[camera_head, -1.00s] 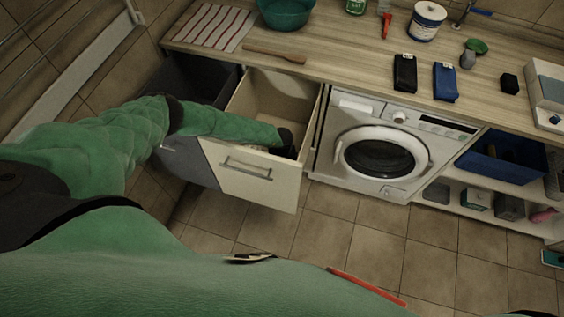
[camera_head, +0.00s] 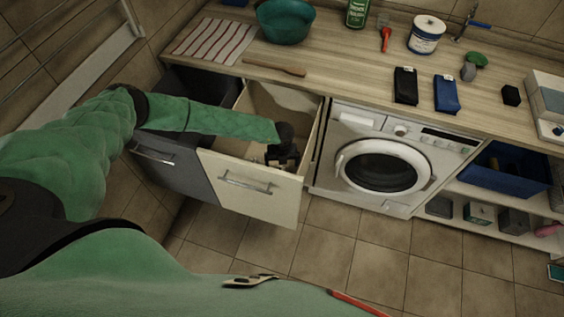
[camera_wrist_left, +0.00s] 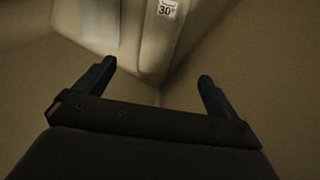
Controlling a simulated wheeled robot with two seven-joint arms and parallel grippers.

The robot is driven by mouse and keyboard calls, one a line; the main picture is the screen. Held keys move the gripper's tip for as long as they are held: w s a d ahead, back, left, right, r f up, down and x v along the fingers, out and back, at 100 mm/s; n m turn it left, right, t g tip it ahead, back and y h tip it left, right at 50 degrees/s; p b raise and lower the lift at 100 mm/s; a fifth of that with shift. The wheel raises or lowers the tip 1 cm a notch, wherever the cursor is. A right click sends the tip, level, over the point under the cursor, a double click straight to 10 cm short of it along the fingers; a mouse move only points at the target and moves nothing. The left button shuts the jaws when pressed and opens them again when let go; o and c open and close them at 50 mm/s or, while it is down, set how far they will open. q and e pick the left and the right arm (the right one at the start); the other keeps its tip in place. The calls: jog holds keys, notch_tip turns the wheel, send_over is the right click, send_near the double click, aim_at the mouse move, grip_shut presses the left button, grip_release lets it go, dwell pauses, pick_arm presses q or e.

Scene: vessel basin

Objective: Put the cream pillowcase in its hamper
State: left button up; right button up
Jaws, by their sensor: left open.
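The cream hamper (camera_head: 250,196) is a pulled-out drawer under the counter, left of the washing machine. My left gripper (camera_head: 281,160) is inside its opening. The left wrist view shows the gripper (camera_wrist_left: 155,78) open, its two fingers apart with nothing between them. Beyond the fingertips, a cream folded cloth (camera_wrist_left: 148,45) with a grey panel and a white "30°" label lies in the hamper's corner; it looks like the pillowcase. In the head view the gripper and hamper wall mostly hide it. My right gripper is not in view.
A dark grey hamper (camera_head: 168,168) stands open beside the cream one. The washing machine (camera_head: 375,165) adjoins on the right. The counter above holds a teal bowl (camera_head: 284,22), a striped cloth (camera_head: 212,40) and a wooden utensil (camera_head: 274,66). The floor in front is clear.

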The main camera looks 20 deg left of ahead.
pick_arm(q)
notch_tip(320, 180, up, 2)
jog(key=shift+r, duration=0.1)
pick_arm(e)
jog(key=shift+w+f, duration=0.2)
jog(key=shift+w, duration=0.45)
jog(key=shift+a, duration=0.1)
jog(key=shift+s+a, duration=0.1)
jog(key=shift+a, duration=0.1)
